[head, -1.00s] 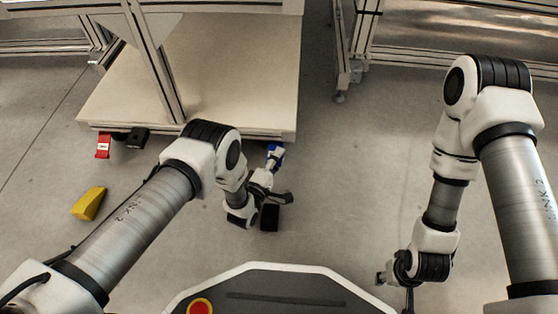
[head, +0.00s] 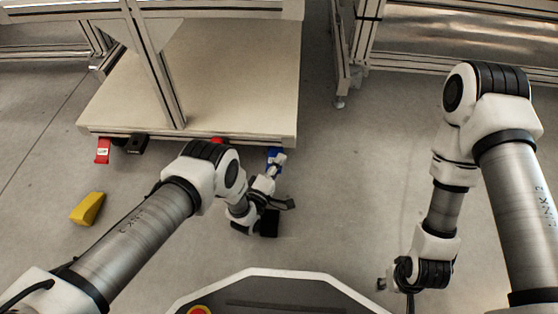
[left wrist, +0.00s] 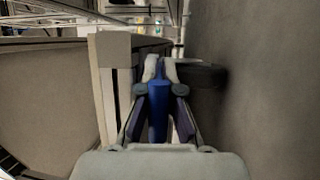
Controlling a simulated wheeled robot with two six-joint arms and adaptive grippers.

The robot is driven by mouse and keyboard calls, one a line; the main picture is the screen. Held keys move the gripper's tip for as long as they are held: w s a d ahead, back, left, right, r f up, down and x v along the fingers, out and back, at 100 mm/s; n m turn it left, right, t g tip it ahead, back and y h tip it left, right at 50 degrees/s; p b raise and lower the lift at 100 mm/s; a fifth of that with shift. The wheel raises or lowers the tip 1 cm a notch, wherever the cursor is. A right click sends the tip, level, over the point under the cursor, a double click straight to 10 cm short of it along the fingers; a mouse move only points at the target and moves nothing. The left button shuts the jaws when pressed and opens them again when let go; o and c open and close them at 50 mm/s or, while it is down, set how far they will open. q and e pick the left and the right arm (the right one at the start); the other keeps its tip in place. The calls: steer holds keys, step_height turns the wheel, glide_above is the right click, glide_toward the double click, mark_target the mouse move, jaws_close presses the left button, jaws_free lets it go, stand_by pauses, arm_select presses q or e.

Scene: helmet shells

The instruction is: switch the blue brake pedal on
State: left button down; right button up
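The blue brake pedal (head: 273,156) is at the front right corner of the wheeled frame, low by the floor. My left gripper (head: 280,160) is right at it in the head view, with its fingertips close together and overlapping part of the pedal. In the left wrist view the blue pedal (left wrist: 158,112) shows through the gap between the finger links, and the fingertips (left wrist: 160,70) nearly meet. Contact with the pedal cannot be told. My right gripper (head: 398,284) is low at the right, away from the frame, and its fingers are mostly hidden.
A red pedal (head: 103,151) sits at the frame's front left, with a black part (head: 136,143) beside it. Another red part (head: 217,140) shows partly behind my left arm. A yellow wedge (head: 88,208) lies on the floor at left. Floor between my arms is clear.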

arm_select(q)
steer(key=c, duration=1.4)
jaws_free()
steer(key=shift+o, duration=0.2)
steer(key=v, duration=1.2)
